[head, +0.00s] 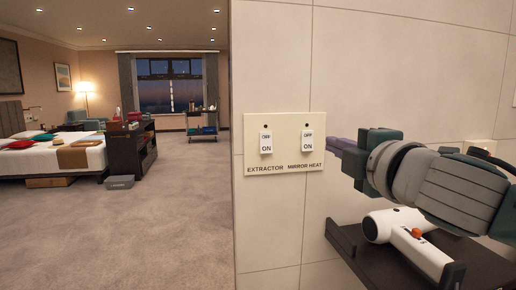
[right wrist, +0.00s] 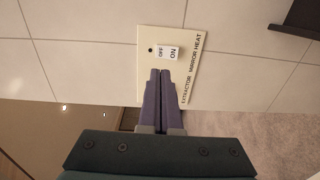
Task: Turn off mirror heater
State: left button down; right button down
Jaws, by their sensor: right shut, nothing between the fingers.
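A cream switch plate (head: 284,160) is on the tiled wall, with two white rocker switches marked OFF above ON. The EXTRACTOR switch (head: 266,142) is on the left and the MIRROR HEAT switch (head: 307,141) on the right. Each has a small dark dot above it. My right gripper (head: 335,145) is shut and empty, its purple fingers pointing left just right of the MIRROR HEAT switch; contact cannot be told. In the right wrist view the plate (right wrist: 144,75) appears turned sideways. The MIRROR HEAT switch (right wrist: 168,52) shows there beyond the fingertips; the fingers hide the EXTRACTOR switch.
A white hair dryer (head: 398,236) lies on a dark shelf (head: 345,240) below my right arm. Another plate (head: 481,152) is partly hidden behind the arm. The wall ends left of the switch plate; beyond are open carpet, a bed (head: 55,158) and a dark cabinet (head: 131,150).

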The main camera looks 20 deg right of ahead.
jog(key=v, duration=0.4)
jog(key=shift+s+r, duration=0.15)
jog(key=shift+s, duration=0.2)
jog(key=shift+a, duration=0.1)
jog(key=s+a+f+m+g, duration=0.4)
jog(key=s+f+m+g, duration=0.5)
jog(key=f, duration=0.5)
jog(key=s+a+f+m+g+y, duration=0.2)
jog(key=s+a+f, duration=0.15)
jog(key=s, duration=0.35)
jog(key=s+a+f+m+g+y, duration=0.25)
jog(key=s+a, duration=0.25)
jog(key=s, duration=0.3)
notch_tip(320, 180, up, 38)
jog(key=p, duration=3.7)
jog(key=shift+f, duration=0.2)
jog(key=shift+s, duration=0.1)
